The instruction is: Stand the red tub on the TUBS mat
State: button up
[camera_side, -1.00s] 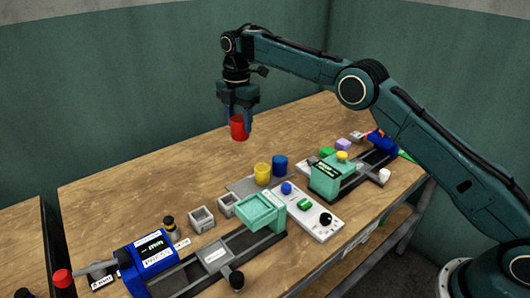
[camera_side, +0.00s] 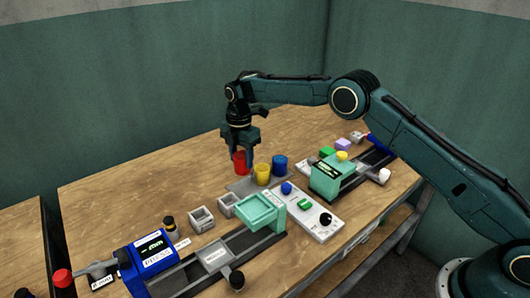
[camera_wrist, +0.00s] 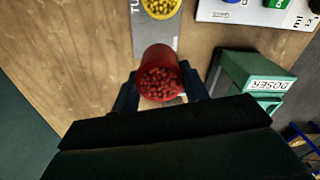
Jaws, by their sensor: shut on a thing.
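The red tub (camera_side: 240,163) is upright between the fingers of my gripper (camera_side: 239,158), which is shut on it. In the wrist view the tub (camera_wrist: 158,73) shows red pellets inside, with a finger on either side. The grey TUBS mat (camera_side: 238,185) lies on the table just below and in front of the red tub. In the wrist view the tub overlaps the near end of the mat (camera_wrist: 165,37); whether its base touches anything is hidden. A yellow tub (camera_side: 262,174) and a blue tub (camera_side: 280,165) stand on the mat to the right.
A white panel (camera_side: 318,222) with blue, green and black knobs lies right of the mat. Small grey square holders (camera_side: 201,219) sit front left. The table behind and left is clear.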

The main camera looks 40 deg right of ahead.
aim_at(241, 155)
jog(key=shift+f, duration=1.85)
jog(key=shift+f, duration=2.15)
jog(key=shift+f, duration=0.15)
jog(key=o, duration=1)
notch_tip(241, 155, up, 11)
jog(key=shift+r, duration=0.7)
